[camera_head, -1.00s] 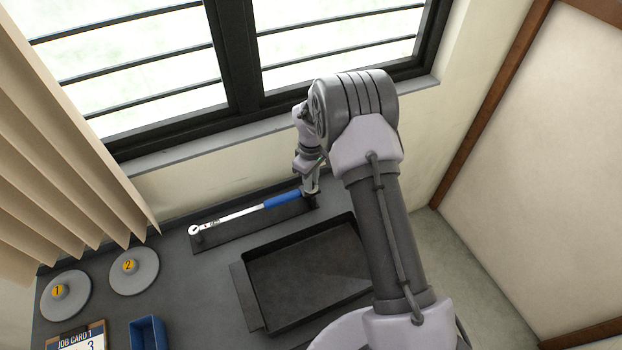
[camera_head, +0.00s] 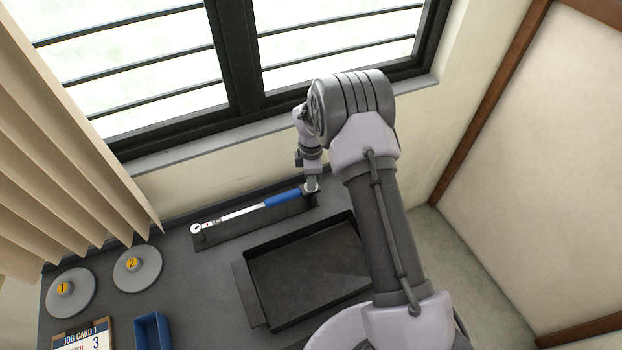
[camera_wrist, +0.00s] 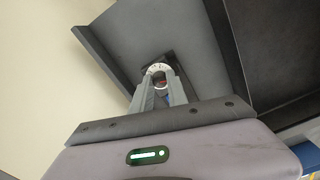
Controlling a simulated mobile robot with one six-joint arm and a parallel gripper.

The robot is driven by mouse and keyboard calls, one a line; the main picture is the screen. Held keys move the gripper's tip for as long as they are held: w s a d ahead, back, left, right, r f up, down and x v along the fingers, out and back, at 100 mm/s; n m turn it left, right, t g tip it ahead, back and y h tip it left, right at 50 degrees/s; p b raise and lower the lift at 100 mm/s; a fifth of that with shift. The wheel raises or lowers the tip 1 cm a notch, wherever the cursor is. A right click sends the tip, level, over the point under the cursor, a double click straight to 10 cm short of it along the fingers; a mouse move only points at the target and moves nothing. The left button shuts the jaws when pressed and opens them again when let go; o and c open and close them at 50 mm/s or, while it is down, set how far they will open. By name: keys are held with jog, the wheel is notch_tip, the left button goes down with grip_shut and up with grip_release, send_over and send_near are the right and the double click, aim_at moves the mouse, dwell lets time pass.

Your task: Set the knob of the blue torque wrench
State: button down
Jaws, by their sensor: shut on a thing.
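The blue torque wrench (camera_head: 248,210) lies in a dark holder (camera_head: 250,230) at the back of the bench, below the window. Its silver head is at the left and its blue handle at the right. My gripper (camera_head: 312,186) is at the right end of the handle. In the wrist view the fingers of my gripper (camera_wrist: 162,88) are closed on the knob (camera_wrist: 159,70), a round end with a pale marked ring. The scale markings are too small to read.
An empty dark tray (camera_head: 240,290) lies in front of the holder. Two grey discs, marked 1 (camera_head: 82,291) and 2 (camera_head: 146,272), a blue bin (camera_head: 139,336) and a job card (camera_head: 68,342) are at the left. The window wall is close behind the wrench.

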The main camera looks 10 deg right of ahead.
dwell(0.4)
jog(key=c, duration=1.6)
grip_release()
jog(key=shift+o, duration=0.2)
notch_tip(320, 180, up, 18)
jog(key=p, duration=0.3)
jog(key=shift+f, duration=0.25)
